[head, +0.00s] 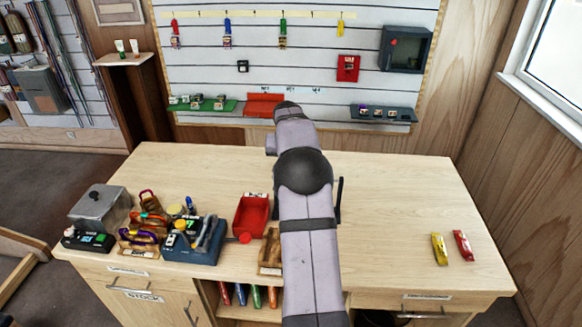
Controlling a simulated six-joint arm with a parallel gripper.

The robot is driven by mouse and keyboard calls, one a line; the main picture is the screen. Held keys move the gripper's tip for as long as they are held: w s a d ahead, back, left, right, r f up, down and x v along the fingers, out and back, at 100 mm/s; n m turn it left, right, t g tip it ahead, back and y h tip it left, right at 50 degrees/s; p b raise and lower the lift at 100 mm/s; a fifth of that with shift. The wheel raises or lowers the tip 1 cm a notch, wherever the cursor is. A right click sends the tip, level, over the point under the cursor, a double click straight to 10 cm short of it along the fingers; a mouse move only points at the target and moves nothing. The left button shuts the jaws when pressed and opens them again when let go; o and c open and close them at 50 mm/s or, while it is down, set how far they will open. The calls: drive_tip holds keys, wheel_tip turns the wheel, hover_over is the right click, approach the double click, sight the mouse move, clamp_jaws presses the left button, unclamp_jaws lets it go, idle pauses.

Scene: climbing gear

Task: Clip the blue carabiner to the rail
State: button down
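A pale yellow strip (255,14), which looks like the rail, runs across the top of the slatted wall panel. Red, blue, green and yellow pieces hang along it. The blue hanging piece (227,31) is second from the left; I cannot tell whether it is a carabiner. A wooden tray (138,251) at the table's left holds a purple-blue loop (140,236) that looks like a carabiner. Orange and red loops lie behind it. My arm reaches over the middle of the table toward the wall. My gripper is hidden by the arm.
A blue-grey box (192,256) with tools, a metal box (100,208) and a red bin (251,216) crowd the table's left half. Yellow (439,248) and red (463,245) pieces lie at the right. The table (405,190) is mostly clear on the right.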

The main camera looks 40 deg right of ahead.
drive_tip(key=shift+s+a+f+b, duration=0.4)
drive_tip(key=shift+s+a+b, duration=0.05)
drive_tip(key=shift+b, duration=0.3)
idle(0.5)
drive_tip(key=shift+r, duration=0.15)
idle(0.4)
drive_tip(key=shift+s+a+b, duration=0.6)
drive_tip(key=shift+b, duration=0.2)
idle(0.6)
drive_tip(key=c, duration=1.8)
unclamp_jaws()
drive_tip(key=shift+o, duration=0.2)
wheel_tip(320, 180, up, 8)
drive_tip(key=p, duration=0.7)
